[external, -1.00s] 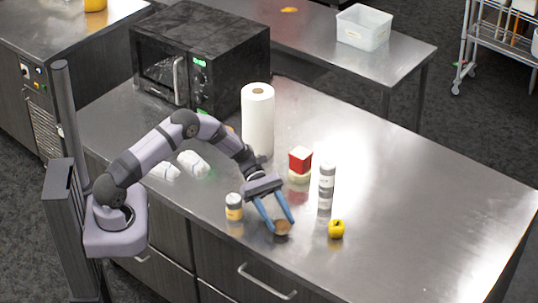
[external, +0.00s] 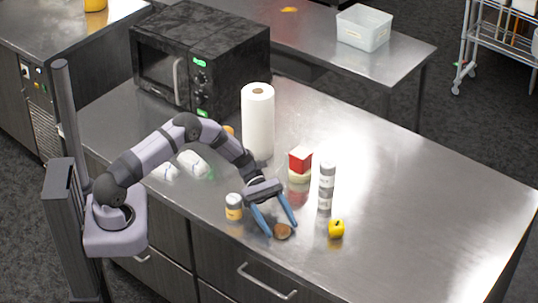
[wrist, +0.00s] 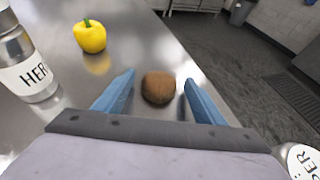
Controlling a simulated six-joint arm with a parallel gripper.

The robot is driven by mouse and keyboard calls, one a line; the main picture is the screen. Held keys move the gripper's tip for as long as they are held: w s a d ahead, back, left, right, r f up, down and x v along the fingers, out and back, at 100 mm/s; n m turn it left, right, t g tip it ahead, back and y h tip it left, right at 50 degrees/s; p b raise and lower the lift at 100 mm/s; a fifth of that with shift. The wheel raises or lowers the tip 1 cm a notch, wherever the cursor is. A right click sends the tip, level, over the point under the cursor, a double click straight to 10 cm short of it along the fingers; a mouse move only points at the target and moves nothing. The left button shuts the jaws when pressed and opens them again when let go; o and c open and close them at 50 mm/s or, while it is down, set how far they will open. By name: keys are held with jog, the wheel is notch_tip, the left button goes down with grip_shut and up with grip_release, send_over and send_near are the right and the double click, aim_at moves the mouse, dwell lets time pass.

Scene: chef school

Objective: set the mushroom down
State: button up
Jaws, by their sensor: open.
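The mushroom (external: 283,231) is a small brown, rounded thing resting on the metal counter near its front edge. In the wrist view the mushroom (wrist: 158,87) sits between my two blue fingers, with a gap on each side. My gripper (external: 283,229) is open around it, pointing down at the counter. The blue fingers also show in the wrist view (wrist: 158,92), spread apart and not touching the mushroom.
A yellow pepper (external: 336,229) stands to the right, and a labelled shaker (external: 326,187) behind it. A red-and-white box (external: 300,164) and paper towel roll (external: 258,122) stand behind. The counter's right side is clear.

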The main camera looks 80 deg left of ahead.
jog(key=shift+r, duration=0.1)
jog(key=shift+r, duration=0.15)
jog(key=b+v, duration=0.2)
jog(key=v, duration=0.3)
jog(key=b+v, duration=0.2)
jog(key=v, duration=0.3)
jog(key=shift+a, duration=0.2)
jog(key=shift+v, duration=0.85)
jog(key=shift+d, duration=0.1)
